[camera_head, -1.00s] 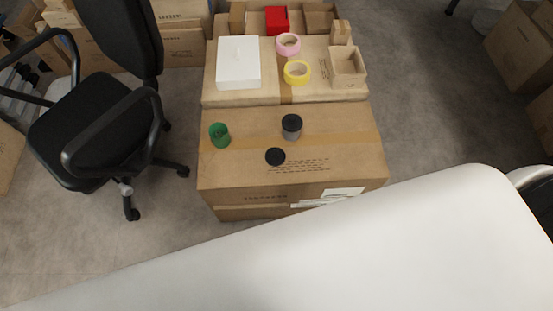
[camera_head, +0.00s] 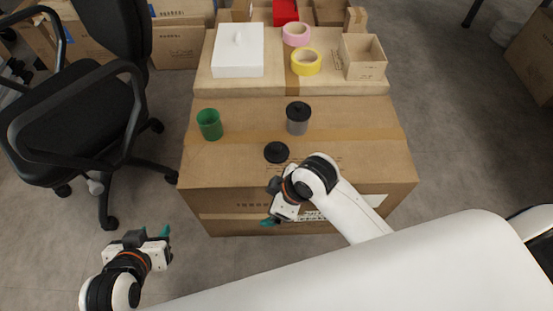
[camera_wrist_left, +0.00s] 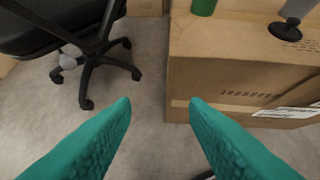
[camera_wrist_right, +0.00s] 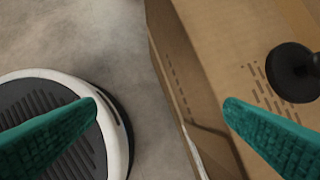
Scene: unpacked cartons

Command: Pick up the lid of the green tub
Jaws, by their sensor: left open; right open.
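The green tub (camera_head: 209,124) stands open on the near carton, its top uncovered; part of it shows in the left wrist view (camera_wrist_left: 204,6). A loose black lid (camera_head: 277,152) with a knob lies on the same carton, right of and nearer than the tub. It also shows in the left wrist view (camera_wrist_left: 285,32) and the right wrist view (camera_wrist_right: 292,73). A grey tub (camera_head: 298,124) stands behind it wearing a black lid (camera_head: 298,111). My left gripper (camera_head: 165,234) is open and empty, left of the carton. My right gripper (camera_head: 271,221) is open and empty before the carton's front.
The near carton (camera_head: 235,170) has free room around the lid. Behind are a white box (camera_head: 238,58), yellow tape (camera_head: 306,62), pink tape (camera_head: 296,34) and an open small box (camera_head: 363,62). An office chair (camera_head: 75,110) stands on the left, near the left arm.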

